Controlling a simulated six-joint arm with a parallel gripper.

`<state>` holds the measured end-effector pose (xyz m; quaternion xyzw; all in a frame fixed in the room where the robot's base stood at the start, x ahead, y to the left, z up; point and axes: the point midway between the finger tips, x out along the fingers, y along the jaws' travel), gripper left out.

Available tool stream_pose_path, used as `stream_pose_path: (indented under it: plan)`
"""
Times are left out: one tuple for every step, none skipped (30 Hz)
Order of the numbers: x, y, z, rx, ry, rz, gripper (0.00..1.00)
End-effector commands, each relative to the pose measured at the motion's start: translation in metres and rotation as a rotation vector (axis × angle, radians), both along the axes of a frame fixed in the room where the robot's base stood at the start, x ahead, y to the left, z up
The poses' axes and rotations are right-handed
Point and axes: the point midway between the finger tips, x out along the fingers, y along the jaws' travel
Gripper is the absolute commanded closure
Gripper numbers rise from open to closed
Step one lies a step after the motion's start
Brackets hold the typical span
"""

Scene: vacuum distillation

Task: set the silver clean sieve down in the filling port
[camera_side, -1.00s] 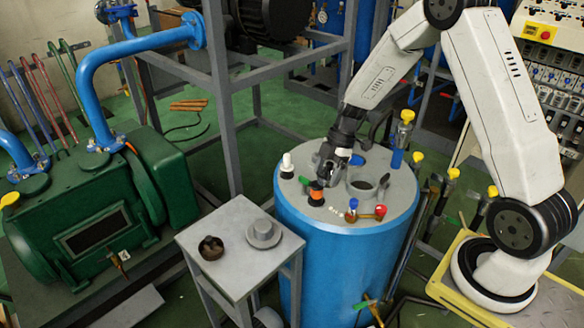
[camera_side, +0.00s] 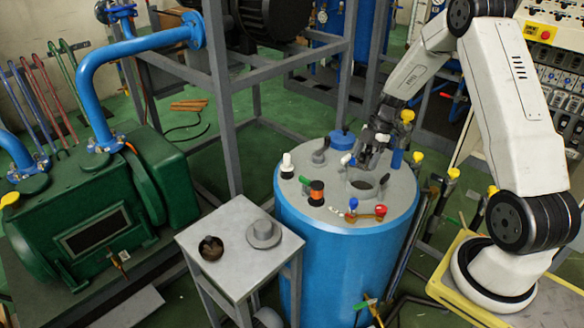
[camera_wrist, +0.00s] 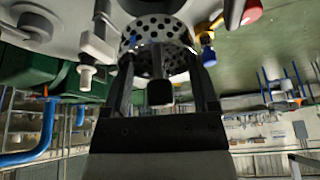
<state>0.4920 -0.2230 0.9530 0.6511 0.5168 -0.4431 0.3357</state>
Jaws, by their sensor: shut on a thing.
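The silver sieve (camera_wrist: 158,42), a perforated metal basket, shows in the wrist view just beyond my fingers. My gripper (camera_wrist: 162,95) is shut on its dark handle, between the two fingers. In the side view my gripper (camera_side: 366,163) is over the top of the blue tank (camera_side: 345,255), close above and behind the filling port (camera_side: 362,186). The port is a round dark opening with a grey rim. The sieve is too small and covered to make out in the side view, so I cannot tell its exact height over the port.
Around the port stand an orange and black fitting (camera_side: 316,193), a blue-capped valve (camera_side: 353,204), a red knob (camera_side: 380,210) and a white-topped fitting (camera_side: 287,165). A grey side table (camera_side: 238,218) at the left holds a grey knobbed lid (camera_side: 263,233) and a dark round basket (camera_side: 211,247).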

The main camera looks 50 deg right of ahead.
Motion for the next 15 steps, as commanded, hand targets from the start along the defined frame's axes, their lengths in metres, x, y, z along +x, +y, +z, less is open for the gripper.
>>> stream_pose_path:
  plan:
    - [0.0, 0.0, -0.001, 0.0, 0.0, 0.0, 1.0]
    - [0.0, 0.0, -0.002, 0.0, 0.0, 0.0, 1.0]
    - [0.0, 0.0, -0.003, 0.0, 0.0, 0.0, 1.0]
    - [0.0, 0.0, -0.004, 0.0, 0.0, 0.0, 1.0]
    - [0.0, 0.0, -0.005, 0.0, 0.0, 0.0, 1.0]
    - [0.0, 0.0, -0.007, 0.0, 0.0, 0.001, 1.0]
    - [0.0, 0.0, -0.008, 0.0, -0.001, 0.001, 1.0]
    - [0.0, 0.0, -0.01, 0.0, 0.0, 0.001, 1.0]
    - [0.0, 0.0, -0.012, 0.0, 0.0, 0.001, 1.0]
    - [0.0, 0.0, -0.013, 0.0, 0.0, 0.001, 1.0]
    - [0.0, 0.0, -0.015, 0.0, 0.001, 0.001, 1.0]
    - [0.0, 0.0, -0.017, 0.0, 0.001, 0.001, 1.0]
    - [0.0, 0.0, -0.019, 0.0, 0.001, 0.001, 1.0]
    - [0.0, 0.0, -0.02, 0.0, 0.001, 0.001, 1.0]
    - [0.0, 0.001, -0.023, 0.0, 0.001, 0.0, 1.0]
